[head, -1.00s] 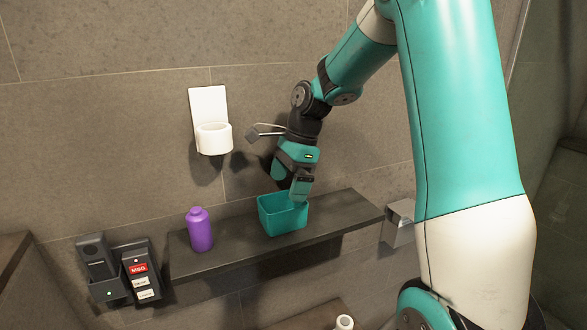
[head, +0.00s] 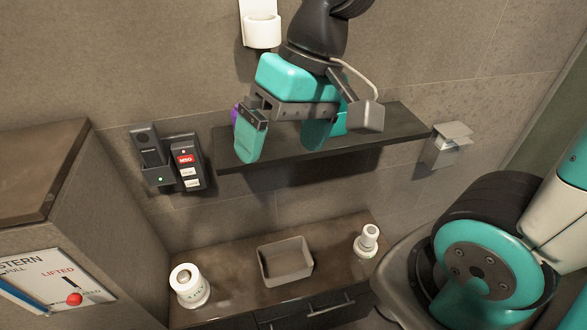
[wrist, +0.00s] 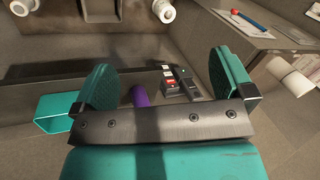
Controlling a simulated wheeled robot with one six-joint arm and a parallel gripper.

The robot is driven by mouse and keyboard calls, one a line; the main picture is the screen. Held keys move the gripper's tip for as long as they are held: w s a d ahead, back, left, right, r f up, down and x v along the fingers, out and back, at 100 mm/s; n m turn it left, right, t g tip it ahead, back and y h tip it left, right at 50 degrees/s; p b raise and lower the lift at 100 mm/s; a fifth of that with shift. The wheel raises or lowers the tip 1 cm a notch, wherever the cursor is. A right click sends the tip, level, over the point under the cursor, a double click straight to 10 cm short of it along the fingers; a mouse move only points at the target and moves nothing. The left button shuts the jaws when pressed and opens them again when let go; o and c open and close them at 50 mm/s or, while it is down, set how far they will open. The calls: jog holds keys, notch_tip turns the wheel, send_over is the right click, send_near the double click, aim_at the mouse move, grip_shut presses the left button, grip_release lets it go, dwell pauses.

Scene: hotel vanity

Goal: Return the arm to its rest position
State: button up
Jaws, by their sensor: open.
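My gripper (head: 283,146) hangs in front of the wall shelf in the head view, its two teal fingers spread wide with nothing between them. It also shows open in the wrist view (wrist: 165,86). The arm is bent, with its big teal joint at the lower right of the head view. The teal bin (head: 340,122) on the shelf is mostly hidden behind a finger; the wrist view shows it at the left (wrist: 50,110). The purple bottle (head: 235,116) is mostly hidden behind the other finger; its top shows in the wrist view (wrist: 140,96).
The dark shelf (head: 390,128) is behind my gripper, with a white wall cup holder (head: 262,32) above. A wall phone (head: 150,155) and a metal box (head: 446,145) flank the shelf. Below, a counter (head: 225,275) holds a grey bin (head: 285,262) and two white containers.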

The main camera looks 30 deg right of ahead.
jog(key=s+n, duration=0.1)
jog(key=n, duration=0.1)
jog(key=s+a+n, duration=0.1)
jog(key=s+n, duration=0.1)
jog(key=s+a+f+n, duration=0.1)
jog(key=s, duration=0.1)
jog(key=shift+s+n, duration=0.25)
jog(key=shift+n, duration=0.15)
notch_tip(320, 180, down, 3)
jog(key=b, duration=0.2)
jog(key=shift+r+b, duration=0.15)
jog(key=shift+b, duration=0.25)
